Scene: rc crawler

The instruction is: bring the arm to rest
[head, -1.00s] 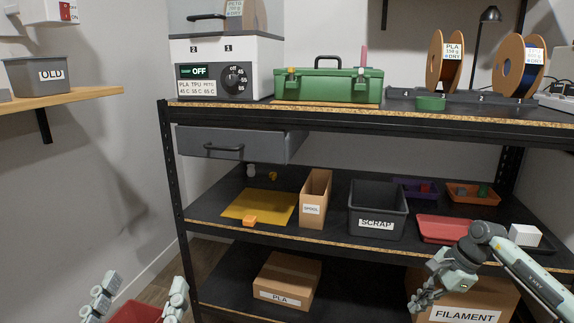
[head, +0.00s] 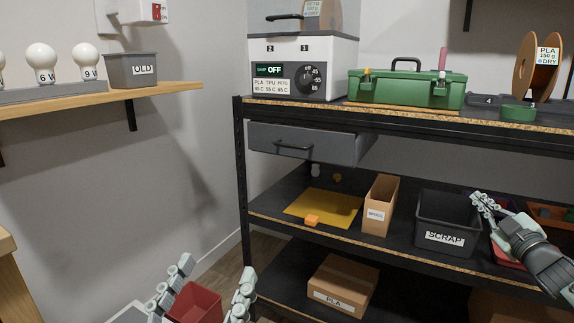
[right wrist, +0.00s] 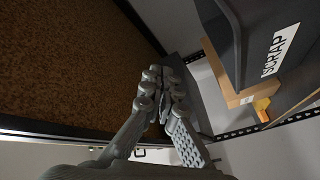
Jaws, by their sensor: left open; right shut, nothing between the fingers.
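My right arm comes in from the right edge of the head view. Its gripper (head: 482,205) is shut and empty, in front of the middle shelf by the right side of the black SCRAP bin (head: 446,238). In the right wrist view the right gripper's fingers (right wrist: 162,78) are together with nothing between them, and the SCRAP bin (right wrist: 270,40) shows at upper right. My left gripper (head: 216,268) is open at the bottom of the head view. A red bin (head: 197,303) shows between its fingers; whether they touch it is unclear.
The shelf rack's middle level holds a yellow sheet (head: 325,207), an orange block (head: 312,220) and a cardboard SPOOL box (head: 380,204). A green toolbox (head: 406,90) and dryer (head: 300,75) stand on top. A PLA box (head: 342,282) is below. A wooden wall shelf (head: 170,94) is at left.

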